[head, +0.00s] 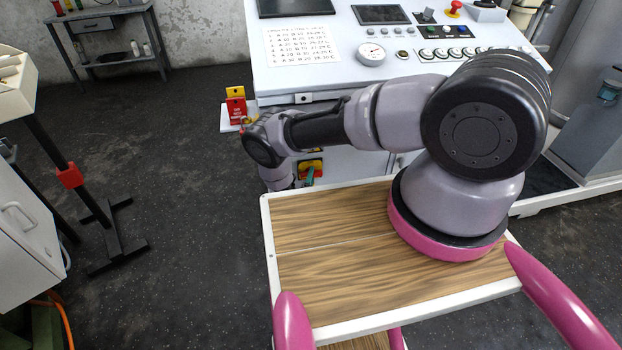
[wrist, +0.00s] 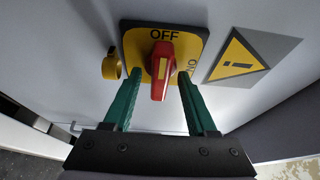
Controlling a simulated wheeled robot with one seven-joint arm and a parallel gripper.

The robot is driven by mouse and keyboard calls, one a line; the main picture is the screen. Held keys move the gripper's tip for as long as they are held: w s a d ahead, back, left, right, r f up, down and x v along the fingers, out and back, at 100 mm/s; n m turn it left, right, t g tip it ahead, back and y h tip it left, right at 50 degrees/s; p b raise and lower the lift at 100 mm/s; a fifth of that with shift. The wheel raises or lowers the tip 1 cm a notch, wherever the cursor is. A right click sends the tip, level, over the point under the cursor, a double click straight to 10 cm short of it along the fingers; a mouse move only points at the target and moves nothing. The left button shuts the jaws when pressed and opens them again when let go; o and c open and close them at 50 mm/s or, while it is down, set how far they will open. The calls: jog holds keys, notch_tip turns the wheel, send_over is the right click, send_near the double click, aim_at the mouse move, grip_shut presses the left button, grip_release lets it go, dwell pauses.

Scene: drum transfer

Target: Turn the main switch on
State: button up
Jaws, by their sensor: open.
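The main switch is a red rotary handle (wrist: 161,82) on a yellow plate (wrist: 133,44) on the grey cabinet front. The plate reads OFF at the top and ON at the right. The handle stands upright in line with OFF. My gripper (wrist: 159,82) is open, with one green finger on each side of the handle. Gaps show between fingers and handle; I cannot tell how deep the fingertips reach. In the head view, the switch plate (head: 316,163) shows partly behind a green finger, low on the cabinet beside my arm.
A yellow ring-shaped part (wrist: 110,66) sits left of the plate. A yellow warning label (wrist: 238,58) is to its right. Above is the control desk (head: 420,75) with gauges and buttons.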

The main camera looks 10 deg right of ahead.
grip_shut()
jog(key=shift+m, duration=0.4)
jog(key=m+g+y, duration=0.1)
jog(key=m+y, duration=0.1)
jog(key=m, duration=0.2)
jog(key=m+g+y, duration=0.1)
jog(key=m+y, duration=0.1)
jog(key=m, duration=0.2)
jog(key=m+g+y, duration=0.1)
jog(key=m+y, duration=0.1)
jog(key=m, duration=0.2)
jog(key=shift+d+r+m+y, duration=0.3)
jog(key=shift+y, duration=0.1)
dwell(0.6)
